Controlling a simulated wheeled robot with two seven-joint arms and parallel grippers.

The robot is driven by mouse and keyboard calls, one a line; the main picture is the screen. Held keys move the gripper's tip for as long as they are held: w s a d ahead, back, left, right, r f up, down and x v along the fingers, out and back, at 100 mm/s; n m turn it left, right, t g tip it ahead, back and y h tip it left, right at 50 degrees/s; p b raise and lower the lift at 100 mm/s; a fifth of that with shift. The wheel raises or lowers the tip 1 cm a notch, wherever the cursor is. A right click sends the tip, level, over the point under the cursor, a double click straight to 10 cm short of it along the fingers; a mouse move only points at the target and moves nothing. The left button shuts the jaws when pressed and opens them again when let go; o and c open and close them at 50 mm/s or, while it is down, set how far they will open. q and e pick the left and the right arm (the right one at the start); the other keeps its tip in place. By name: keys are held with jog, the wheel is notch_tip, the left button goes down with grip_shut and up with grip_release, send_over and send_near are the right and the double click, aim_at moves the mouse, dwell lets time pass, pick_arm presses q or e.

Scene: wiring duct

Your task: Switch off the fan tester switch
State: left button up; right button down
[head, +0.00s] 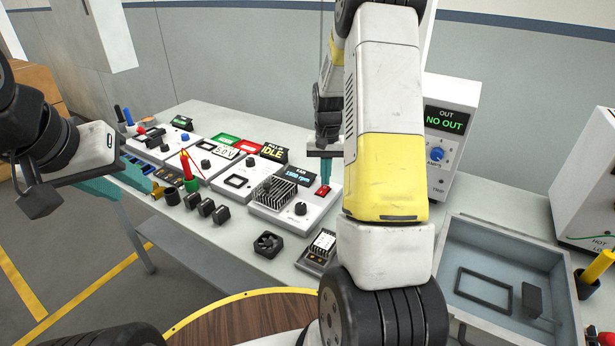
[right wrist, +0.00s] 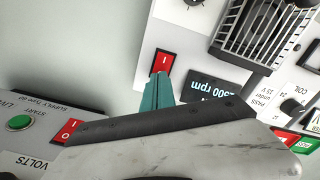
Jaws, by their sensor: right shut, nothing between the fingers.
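The fan tester (head: 270,208) is a white box with a fan under a grille, a black knob and a lit blue display with an rpm reading. Its red rocker switch (head: 323,190) is at the right end, beside the display; it also shows in the right wrist view (right wrist: 163,62), with a white mark. My right gripper (head: 325,172) points down over the switch, shut and empty. In the right wrist view its teal fingertips (right wrist: 158,88) are at the switch's edge; contact cannot be told. My left gripper (head: 100,188) is at the far left, away from the tester; its jaws are unclear.
A supply box (head: 450,130) reading NO OUT stands behind my right arm. In the right wrist view, another red switch (right wrist: 68,130) and a green START button (right wrist: 19,122) are nearby. A loose fan (head: 268,244) lies in front of the tester. A grey tray (head: 500,240) is at the right.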

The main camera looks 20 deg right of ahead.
jog(key=shift+f, duration=0.7)
dwell(0.3)
jog(key=shift+r, duration=3.55)
